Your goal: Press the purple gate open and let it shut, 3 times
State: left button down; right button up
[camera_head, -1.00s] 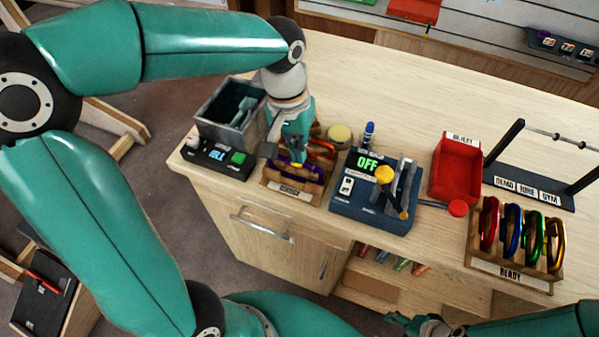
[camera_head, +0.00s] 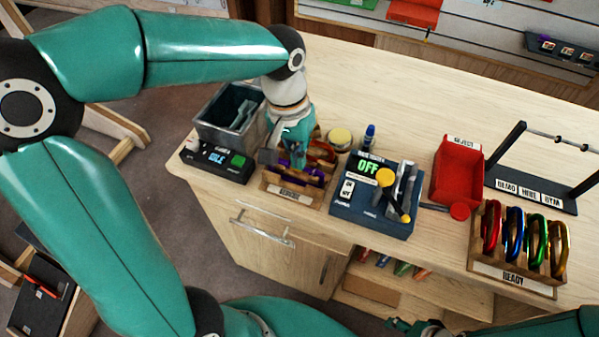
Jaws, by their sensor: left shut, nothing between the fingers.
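The purple carabiner (camera_head: 313,174) lies in a small wooden rack (camera_head: 292,197) near the left front of the bench. Its gate is mostly hidden behind my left gripper (camera_head: 298,172). My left gripper points down onto the rack, shut with nothing between its fingers, its tips at or just above the purple carabiner. I cannot tell whether they touch the gate or whether the gate is open. My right gripper (camera_head: 425,328) is at the bottom edge, low and away from the bench top, and its fingers are too unclear to read.
A black counter box with a green button (camera_head: 238,161) and a grey bin (camera_head: 229,124) stand left of the rack. A blue tester reading OFF (camera_head: 368,212) stands right. Farther right are a red tray (camera_head: 458,175) and the READY rack (camera_head: 513,282) with several coloured carabiners.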

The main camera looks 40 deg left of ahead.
pick_arm(q)
jog(key=shift+r+p, duration=2.2)
jog(key=shift+r, duration=0.85)
jog(key=shift+f, duration=0.1)
